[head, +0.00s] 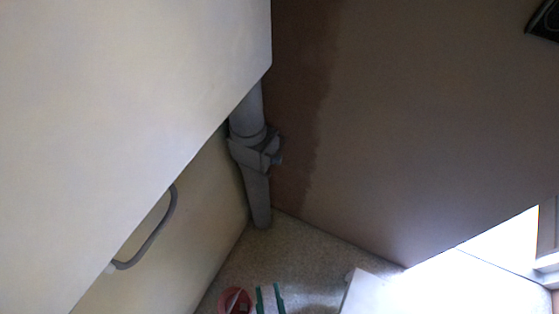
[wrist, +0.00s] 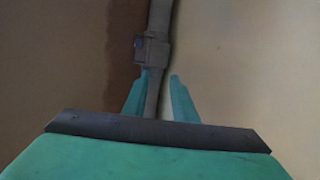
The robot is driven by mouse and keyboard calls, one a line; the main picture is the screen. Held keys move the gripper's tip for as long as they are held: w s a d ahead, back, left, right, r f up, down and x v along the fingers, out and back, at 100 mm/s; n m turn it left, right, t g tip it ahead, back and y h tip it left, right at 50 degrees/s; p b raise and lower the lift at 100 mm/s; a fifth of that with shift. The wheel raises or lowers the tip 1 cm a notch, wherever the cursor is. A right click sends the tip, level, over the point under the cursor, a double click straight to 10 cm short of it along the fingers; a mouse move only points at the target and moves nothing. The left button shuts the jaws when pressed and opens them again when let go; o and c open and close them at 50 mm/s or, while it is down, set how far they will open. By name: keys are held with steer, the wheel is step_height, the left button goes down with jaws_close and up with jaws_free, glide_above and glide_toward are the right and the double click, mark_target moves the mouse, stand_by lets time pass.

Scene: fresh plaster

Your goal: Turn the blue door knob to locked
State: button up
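Two green finger-like shapes, which look like my gripper (head: 268,292), also show at the bottom of the head view, pointing up the picture.
A grey pipe (head: 259,195) with a thick joint stands in the wall corner; it also shows in the wrist view (wrist: 158,22). A grey curved bar (head: 152,237) is below the panel. A red round container (head: 224,301) is on the speckled floor (head: 262,262). Bright light falls at lower right.

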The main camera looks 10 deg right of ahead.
steer(key=w+d+f+m+g, duration=0.1)
steer(key=w+d+f+g, duration=0.15)
steer(key=f, duration=0.85)
steer(key=w+d+f+g, duration=0.15)
steer(key=w+f, duration=0.25)
steer(key=f, duration=0.7)
steer(key=n+y, duration=1.1)
steer(key=y, duration=0.3)
glide_toward(277, 160)
steer(key=x, duration=0.7)
steer(key=shift+w+d, duration=0.2)
steer(key=shift+w, duration=0.05)
steer(key=shift+f, duration=0.1)
